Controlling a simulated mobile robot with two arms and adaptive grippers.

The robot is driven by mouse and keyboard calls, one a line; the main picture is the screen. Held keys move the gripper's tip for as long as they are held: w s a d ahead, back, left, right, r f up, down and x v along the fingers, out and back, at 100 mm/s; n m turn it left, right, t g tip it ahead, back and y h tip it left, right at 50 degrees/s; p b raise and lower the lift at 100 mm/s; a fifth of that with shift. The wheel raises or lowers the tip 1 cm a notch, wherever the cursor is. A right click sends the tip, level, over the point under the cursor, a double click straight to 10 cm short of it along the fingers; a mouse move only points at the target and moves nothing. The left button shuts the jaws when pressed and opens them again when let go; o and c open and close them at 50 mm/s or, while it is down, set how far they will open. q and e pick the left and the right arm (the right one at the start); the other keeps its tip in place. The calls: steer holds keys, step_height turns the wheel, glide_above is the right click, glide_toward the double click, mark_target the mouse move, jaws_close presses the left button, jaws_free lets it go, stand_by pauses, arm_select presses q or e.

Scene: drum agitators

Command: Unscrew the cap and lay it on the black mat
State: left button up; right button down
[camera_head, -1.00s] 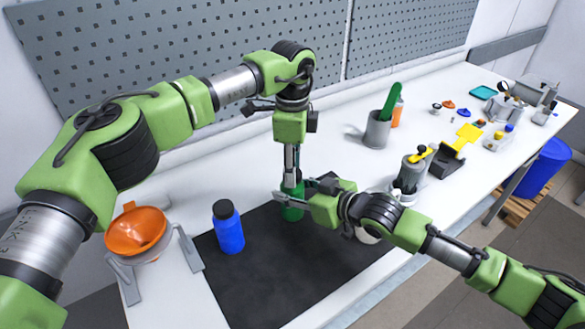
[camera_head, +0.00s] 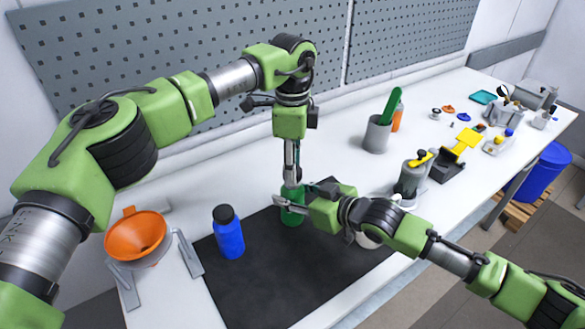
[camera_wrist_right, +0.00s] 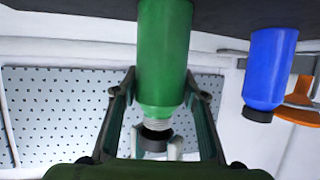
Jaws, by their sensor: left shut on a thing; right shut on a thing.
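The green bottle (camera_head: 291,216) stands on the black mat (camera_head: 262,290). My right gripper (camera_head: 284,202) is shut around its upper body from the side; the right wrist view shows it upside down, with a finger on each side of the green bottle (camera_wrist_right: 163,60). The bottle's pale threaded neck (camera_wrist_right: 158,123) is exposed in that view. The dark cap (camera_wrist_right: 153,141) is just beyond the neck; whether they still touch is unclear. My left gripper (camera_head: 291,180) points straight down above the bottle and is shut on the cap, which it mostly hides in the head view.
A blue bottle with a dark cap (camera_head: 228,232) stands on the mat's left part. An orange funnel (camera_head: 135,233) sits further left. A grey cup (camera_head: 377,134) and a grey container (camera_head: 411,180) stand to the right. The mat's front middle is bare.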

arm_select(q)
steer(key=shift+r, duration=2.05)
arm_select(e)
steer(key=c, duration=1.2)
jaws_free()
